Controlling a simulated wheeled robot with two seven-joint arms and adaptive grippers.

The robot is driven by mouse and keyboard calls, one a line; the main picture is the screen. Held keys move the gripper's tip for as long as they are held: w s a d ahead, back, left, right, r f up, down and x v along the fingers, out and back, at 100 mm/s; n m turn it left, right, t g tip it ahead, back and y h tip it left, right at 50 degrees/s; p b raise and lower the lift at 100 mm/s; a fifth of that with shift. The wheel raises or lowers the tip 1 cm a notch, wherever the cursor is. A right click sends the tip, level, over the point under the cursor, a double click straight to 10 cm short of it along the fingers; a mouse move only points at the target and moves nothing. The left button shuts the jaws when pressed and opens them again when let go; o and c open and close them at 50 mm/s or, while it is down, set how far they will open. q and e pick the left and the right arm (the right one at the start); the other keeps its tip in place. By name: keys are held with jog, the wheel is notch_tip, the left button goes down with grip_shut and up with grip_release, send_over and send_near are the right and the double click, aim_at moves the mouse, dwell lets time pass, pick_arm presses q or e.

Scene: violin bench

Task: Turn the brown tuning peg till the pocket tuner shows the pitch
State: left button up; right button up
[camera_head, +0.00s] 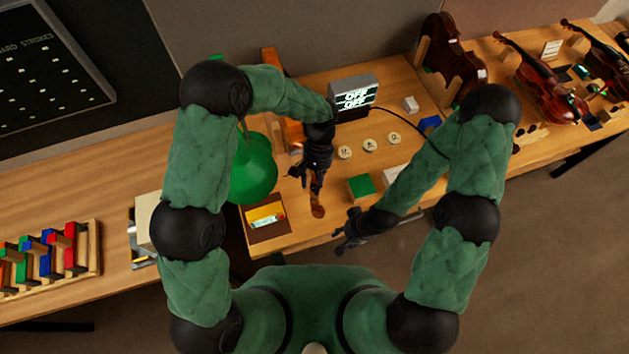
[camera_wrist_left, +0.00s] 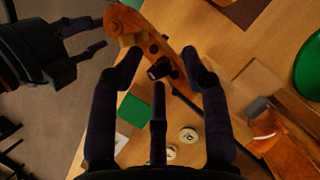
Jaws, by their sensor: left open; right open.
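The violin's scroll and pegbox (camera_wrist_left: 125,25) show in the left wrist view, orange-brown, and the scroll (camera_head: 318,210) shows in the head view below my left gripper (camera_head: 314,185). A dark peg (camera_wrist_left: 158,69) stands out of the pegbox between the fingertips of my left gripper (camera_wrist_left: 165,65). The fingers are open around it, with no contact visible; its brown shade is hard to tell. A yellow device with a pale lit screen (camera_head: 266,216), likely the pocket tuner, lies on a brown mat (camera_head: 283,229). My right gripper (camera_head: 350,232) is open and empty by the bench front.
A grey display (camera_head: 355,96) reads "OFF" twice. Round numbered discs (camera_head: 369,145) and a green block (camera_head: 361,187) lie on the bench. A green lamp shade (camera_head: 253,170) stands left of my left gripper. Violins (camera_head: 540,85) lie at the right.

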pick_arm(q)
jog(key=v, duration=0.8)
dwell(0.5)
